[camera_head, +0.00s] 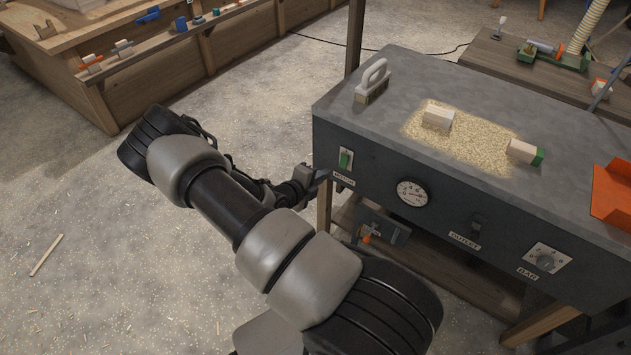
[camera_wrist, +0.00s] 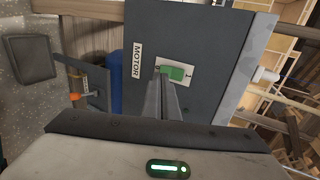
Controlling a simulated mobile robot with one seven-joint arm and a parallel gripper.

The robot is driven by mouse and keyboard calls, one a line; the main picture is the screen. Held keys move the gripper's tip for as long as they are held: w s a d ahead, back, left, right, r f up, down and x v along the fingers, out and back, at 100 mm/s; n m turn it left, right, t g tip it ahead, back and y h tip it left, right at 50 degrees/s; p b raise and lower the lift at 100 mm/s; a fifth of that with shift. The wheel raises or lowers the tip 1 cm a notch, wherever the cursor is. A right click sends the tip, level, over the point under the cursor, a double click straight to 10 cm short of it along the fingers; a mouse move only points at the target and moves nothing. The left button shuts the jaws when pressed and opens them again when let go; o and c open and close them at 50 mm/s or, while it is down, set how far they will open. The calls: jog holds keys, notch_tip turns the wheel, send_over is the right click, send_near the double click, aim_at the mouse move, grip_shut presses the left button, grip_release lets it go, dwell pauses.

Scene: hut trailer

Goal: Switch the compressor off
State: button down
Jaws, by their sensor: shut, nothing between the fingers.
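The compressor's dark grey front panel (camera_head: 440,215) carries a green rocker switch (camera_head: 345,160) on a pale plate at its left end, above a MOTOR label (camera_head: 344,178). In the wrist view the green rocker (camera_wrist: 172,73) sits between a 0 mark and an I mark. I cannot tell which side is pressed in. My gripper (camera_head: 322,176) is just left of the panel in the head view. Its fingers (camera_wrist: 162,82) are shut and empty, pointing at the switch. Their tips overlap the rocker's edge near the 0 side; I cannot tell if they touch.
The floor (camera_head: 110,230) at left is mostly clear.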

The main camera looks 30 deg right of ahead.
jog(key=b+x, duration=0.1)
jog(key=x, duration=0.5)
jog(key=shift+d, duration=0.2)
jog(key=shift+w+f, duration=0.1)
jog(key=h+b, duration=0.1)
jog(key=b, duration=0.1)
jog(key=f+t+h+b, duration=0.1)
jog(key=b, duration=0.1)
jog(key=shift+w+d+f, duration=0.1)
jog(key=shift+d+f, duration=0.15)
jog(key=shift+f, duration=0.05)
jog(key=f+p+v, duration=0.2)
jog(key=f+v, duration=0.1)
jog(key=v, duration=1)
jog(key=shift+a+h, duration=0.3)
jog(key=shift+a, duration=0.35)
jog(key=shift+r, duration=0.1)
